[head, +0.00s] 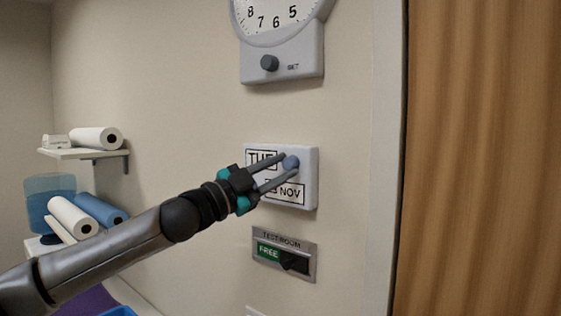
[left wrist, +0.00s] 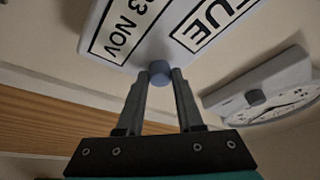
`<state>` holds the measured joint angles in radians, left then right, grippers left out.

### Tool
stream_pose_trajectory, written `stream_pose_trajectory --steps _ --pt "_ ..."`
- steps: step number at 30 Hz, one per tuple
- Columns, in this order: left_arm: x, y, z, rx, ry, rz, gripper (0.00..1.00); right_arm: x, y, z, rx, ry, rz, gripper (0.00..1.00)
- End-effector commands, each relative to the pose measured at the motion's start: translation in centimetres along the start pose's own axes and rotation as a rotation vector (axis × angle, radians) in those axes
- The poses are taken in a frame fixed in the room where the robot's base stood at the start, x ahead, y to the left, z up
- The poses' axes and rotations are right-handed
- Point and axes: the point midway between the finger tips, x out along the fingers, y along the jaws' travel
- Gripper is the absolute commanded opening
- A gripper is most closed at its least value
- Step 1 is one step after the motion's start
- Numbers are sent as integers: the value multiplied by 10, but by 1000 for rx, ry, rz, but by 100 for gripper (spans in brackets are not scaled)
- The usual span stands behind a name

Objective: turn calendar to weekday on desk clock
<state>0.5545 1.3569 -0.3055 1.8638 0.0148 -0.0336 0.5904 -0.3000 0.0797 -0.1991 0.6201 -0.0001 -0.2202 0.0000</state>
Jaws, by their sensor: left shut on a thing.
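The calendar (head: 312,176) is a white wall box with a "TUE" window above a date window reading "NOV". Its blue-grey round knob (head: 292,161) sits at the right of the "TUE" window. My left gripper (head: 284,170) is shut on the knob, a finger on either side. In the left wrist view the calendar (left wrist: 150,28) appears rotated, showing "TUE" and "3 NOV", and the knob (left wrist: 160,68) lies between the fingertips. In the head view the fingers partly cover the windows. My right gripper is not in view.
Above the calendar hangs a clock (head: 307,62) with a dark "SET" knob (head: 269,63). Below is a "TEST ROOM" sign (head: 311,262) showing "FREE". Shelves with paper rolls (head: 95,138) stand at left. A wooden door or panel (head: 485,160) is at right.

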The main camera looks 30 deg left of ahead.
Motion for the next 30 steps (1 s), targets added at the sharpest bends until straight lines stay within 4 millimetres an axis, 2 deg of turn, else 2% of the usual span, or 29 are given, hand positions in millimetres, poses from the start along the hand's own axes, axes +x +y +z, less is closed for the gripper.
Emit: stream_pose_trajectory --steps 6,21,22,30 --pt "0 -2 0 67 2 25 0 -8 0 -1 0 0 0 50" --pt "0 -1 0 86 4 32 0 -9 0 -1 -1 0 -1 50" --pt "0 -1 0 86 4 32 37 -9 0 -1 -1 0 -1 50" --pt "0 -1 0 84 4 32 66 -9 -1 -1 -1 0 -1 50"
